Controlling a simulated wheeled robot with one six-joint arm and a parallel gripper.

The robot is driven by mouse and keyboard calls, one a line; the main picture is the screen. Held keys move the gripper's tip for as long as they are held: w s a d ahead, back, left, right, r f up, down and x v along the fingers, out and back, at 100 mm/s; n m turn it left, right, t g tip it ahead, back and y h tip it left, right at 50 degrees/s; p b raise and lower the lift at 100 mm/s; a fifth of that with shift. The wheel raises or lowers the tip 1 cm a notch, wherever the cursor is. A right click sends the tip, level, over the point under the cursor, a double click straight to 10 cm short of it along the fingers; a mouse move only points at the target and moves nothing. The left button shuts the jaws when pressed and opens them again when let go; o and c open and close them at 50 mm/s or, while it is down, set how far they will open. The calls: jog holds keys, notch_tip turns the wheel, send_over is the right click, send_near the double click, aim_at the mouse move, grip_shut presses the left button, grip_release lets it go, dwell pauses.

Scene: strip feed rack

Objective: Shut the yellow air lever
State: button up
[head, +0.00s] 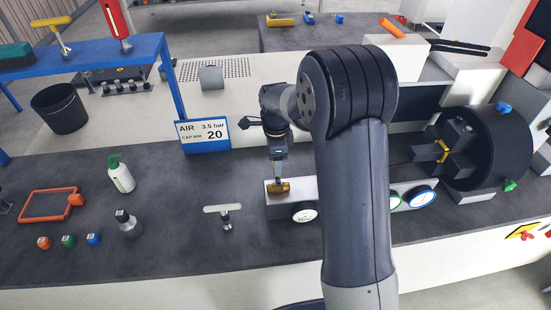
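A small brownish-yellow lever-like part (285,188) sits on top of a pale grey block (307,190) with a round white gauge (304,213) on its front. It looks like the air lever. My gripper (278,183) points down right at this part, its tips at or just above it. The fingers are small and partly merge with the part, so I cannot tell whether they touch it or how far apart they are. My arm hides the right end of the block and the bench behind it.
A sign (204,134) reads AIR 3.5 bar, CAP MM 20. A black chuck (490,147) and green and blue-rimmed gauges (420,196) lie right.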

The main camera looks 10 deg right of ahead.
jog(key=o, duration=1.4)
notch_tip(320, 180, up, 11)
jog(key=shift+f+b, duration=0.1)
jog(key=shift+b, duration=0.5)
notch_tip(320, 180, down, 11)
jog(key=shift+r+p, duration=0.1)
jog(key=shift+p, duration=0.55)
